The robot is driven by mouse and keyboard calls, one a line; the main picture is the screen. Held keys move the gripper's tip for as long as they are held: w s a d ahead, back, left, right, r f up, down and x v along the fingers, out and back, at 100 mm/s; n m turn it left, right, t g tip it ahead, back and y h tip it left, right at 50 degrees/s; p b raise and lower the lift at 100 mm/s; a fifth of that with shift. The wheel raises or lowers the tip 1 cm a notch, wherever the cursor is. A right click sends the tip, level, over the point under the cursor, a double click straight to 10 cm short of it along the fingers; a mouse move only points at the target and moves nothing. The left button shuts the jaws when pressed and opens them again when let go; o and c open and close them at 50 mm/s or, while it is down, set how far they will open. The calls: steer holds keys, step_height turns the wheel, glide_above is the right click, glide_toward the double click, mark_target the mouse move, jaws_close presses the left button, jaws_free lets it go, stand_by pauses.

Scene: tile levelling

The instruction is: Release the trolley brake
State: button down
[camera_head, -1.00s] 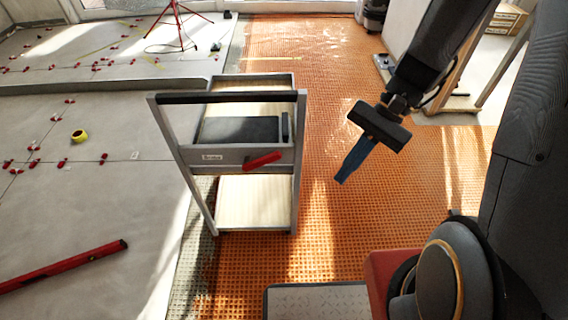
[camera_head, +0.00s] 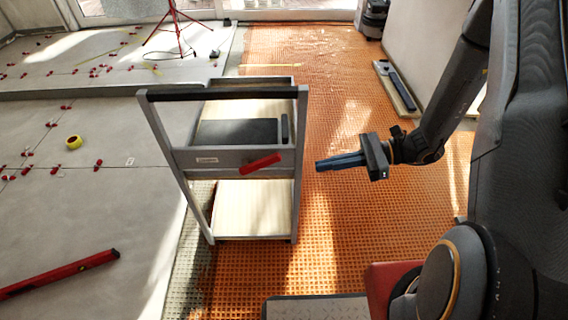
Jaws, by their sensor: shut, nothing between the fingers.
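The trolley (camera_head: 236,158) stands left of centre, a grey frame with a black push bar (camera_head: 222,93) and pale wooden shelves. Its red brake lever (camera_head: 260,164) is on the front crosspiece, slanting up to the right. My gripper (camera_head: 318,166) is to the right of the trolley, with its blue fingers shut and empty. The fingers point left toward the lever, at about its height in the picture, with a gap between them. How far apart they are in depth I cannot tell.
Orange matting (camera_head: 350,230) covers the floor around the trolley's right side. Grey tiles with red levelling clips lie on the left, with a red spirit level (camera_head: 60,274) and a yellow tape roll (camera_head: 74,142). A red tripod (camera_head: 178,30) stands behind.

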steer(key=p, duration=0.2)
glide_toward(260, 160)
steer(key=shift+a+f, duration=0.85)
steer(key=shift+f, duration=0.15)
steer(key=shift+a+f, duration=0.85)
steer(key=shift+f, duration=0.2)
steer(key=shift+r, duration=0.1)
